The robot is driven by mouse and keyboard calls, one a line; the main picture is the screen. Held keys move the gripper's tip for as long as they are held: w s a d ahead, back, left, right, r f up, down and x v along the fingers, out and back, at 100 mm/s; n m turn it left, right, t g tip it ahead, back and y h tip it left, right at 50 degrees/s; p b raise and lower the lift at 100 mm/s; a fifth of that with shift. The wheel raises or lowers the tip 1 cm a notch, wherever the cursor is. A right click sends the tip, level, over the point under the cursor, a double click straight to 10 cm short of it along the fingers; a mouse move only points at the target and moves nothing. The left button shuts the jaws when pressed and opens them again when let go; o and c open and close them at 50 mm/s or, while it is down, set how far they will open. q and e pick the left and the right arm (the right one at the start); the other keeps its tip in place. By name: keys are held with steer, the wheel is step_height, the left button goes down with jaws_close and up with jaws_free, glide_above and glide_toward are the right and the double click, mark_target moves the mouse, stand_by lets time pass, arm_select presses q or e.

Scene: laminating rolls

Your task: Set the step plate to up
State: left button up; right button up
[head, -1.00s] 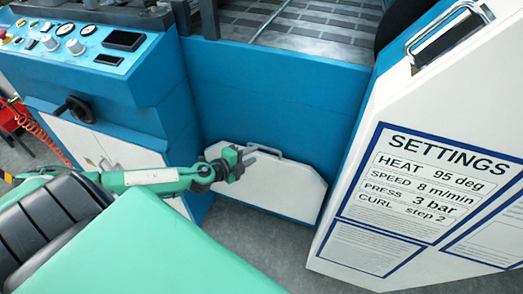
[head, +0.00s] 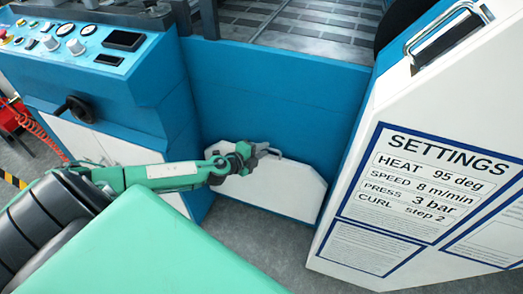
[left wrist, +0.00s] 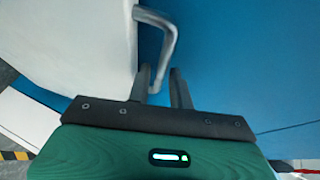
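The step plate (head: 270,185) is a white panel low on the blue machine front, standing upright against it in the head view. It has a grey bar handle (head: 274,152) at its top edge. In the left wrist view the plate (left wrist: 70,45) fills the upper left, and its handle (left wrist: 168,42) sticks out over the blue panel. My left gripper (head: 260,150) is at the handle. Its two fingers (left wrist: 162,90) stand apart, with the handle's near end seemingly between them and a gap to the right finger. My right gripper is not in view.
A blue control console (head: 90,45) with knobs and a black crank (head: 75,108) stands at the left. A white cabinet (head: 340,245) with a settings sign (head: 430,185), reading "CURL step 2", stands at the right. Grey floor (head: 235,215) shows below the plate.

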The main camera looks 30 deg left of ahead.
arm_select(q)
steer(key=c, duration=0.4)
jaws_close()
steer(key=shift+s+d+f, duration=0.1)
steer(key=shift+s+d, duration=0.05)
steer(key=shift+s, duration=0.45)
steer(key=shift+s+d, duration=0.15)
steer(key=shift+s, duration=0.4)
steer(key=o, duration=0.7)
jaws_free()
steer(key=shift+o, duration=0.2)
